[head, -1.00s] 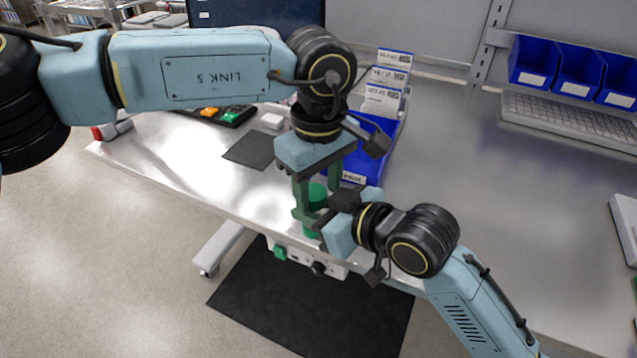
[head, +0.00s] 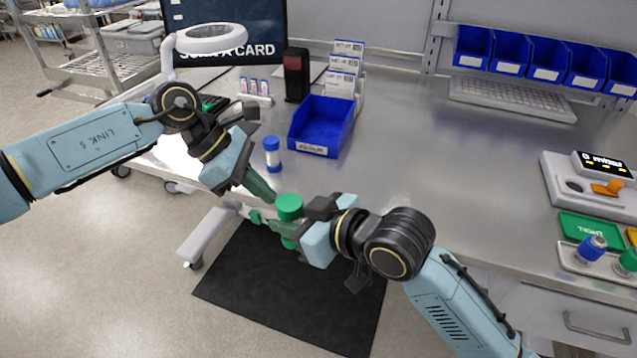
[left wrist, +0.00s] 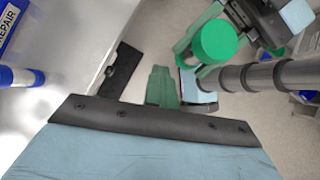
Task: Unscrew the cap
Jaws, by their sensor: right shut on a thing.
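A round green cap (head: 289,205) sits at the top of an item in front of the bench's front edge; the body below is mostly hidden. My right gripper (head: 291,234) is shut on this capped item and holds it above the floor. My left gripper (head: 262,188) is just up and left of the cap, tilted and apart from it. The cap also shows in the left wrist view (left wrist: 213,42), beyond one green finger (left wrist: 163,88) of my left gripper. I cannot tell the left jaw gap.
A blue-capped vial (head: 272,156) stands on the bench near a blue bin (head: 321,125). A display device (head: 590,180) and a tray (head: 578,263) with blue-capped and green-capped vials are at right. The middle of the bench is clear.

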